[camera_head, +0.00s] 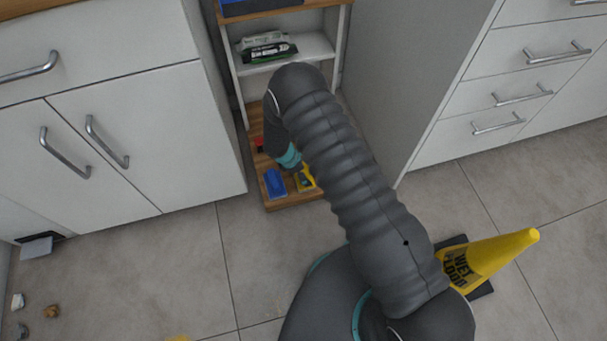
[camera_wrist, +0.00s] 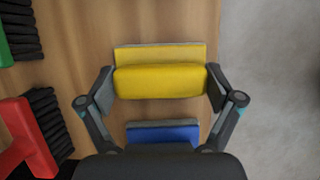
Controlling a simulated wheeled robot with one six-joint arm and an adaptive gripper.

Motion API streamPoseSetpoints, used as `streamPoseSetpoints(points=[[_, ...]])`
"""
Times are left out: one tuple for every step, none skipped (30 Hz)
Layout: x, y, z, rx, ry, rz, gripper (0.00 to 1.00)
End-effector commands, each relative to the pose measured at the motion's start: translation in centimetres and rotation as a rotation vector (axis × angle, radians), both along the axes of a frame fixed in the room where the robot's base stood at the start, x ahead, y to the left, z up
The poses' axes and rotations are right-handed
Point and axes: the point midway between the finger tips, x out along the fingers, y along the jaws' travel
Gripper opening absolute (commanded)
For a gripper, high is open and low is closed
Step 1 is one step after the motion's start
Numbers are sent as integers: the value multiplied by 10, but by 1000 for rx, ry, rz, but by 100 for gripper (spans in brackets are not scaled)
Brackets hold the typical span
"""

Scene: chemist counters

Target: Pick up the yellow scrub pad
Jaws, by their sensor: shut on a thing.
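The yellow scrub pad (camera_wrist: 160,81) lies between the two fingers of my gripper (camera_wrist: 160,86) in the wrist view. The fingers press on its left and right ends. A yellow strip with a grey edge shows just behind it; I cannot tell whether it is part of the same pad. In the head view the yellow pad (camera_head: 306,179) shows on the low wooden shelf (camera_head: 290,201), partly hidden by my arm. My gripper is mostly hidden by the arm there. I cannot tell whether the pad is clear of the shelf.
A blue pad (camera_head: 275,183) lies beside the yellow one; it also shows in the wrist view (camera_wrist: 162,132). Red (camera_wrist: 28,140) and green (camera_wrist: 18,35) brushes lie to the left. Cabinets flank the shelf unit.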

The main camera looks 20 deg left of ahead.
Motion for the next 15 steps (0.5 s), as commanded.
streamPoseSetpoints(points=[[0,0,1,0,0,0,49],[0,0,2,0,0,0,49],[0,0,4,0,0,0,49],[0,0,6,0,0,0,49],[0,0,9,0,-1,0,49],[1,0,14,1,-1,-1,49],[1,1,18,1,-2,-1,49],[1,1,23,1,-2,-1,49],[1,1,31,2,-2,-2,49],[1,1,36,2,-2,-1,49],[1,1,42,3,-2,0,49],[1,1,50,3,-2,0,49],[1,1,55,3,-2,-1,49],[1,1,61,3,-2,-1,49],[1,1,67,2,-2,-1,49]])
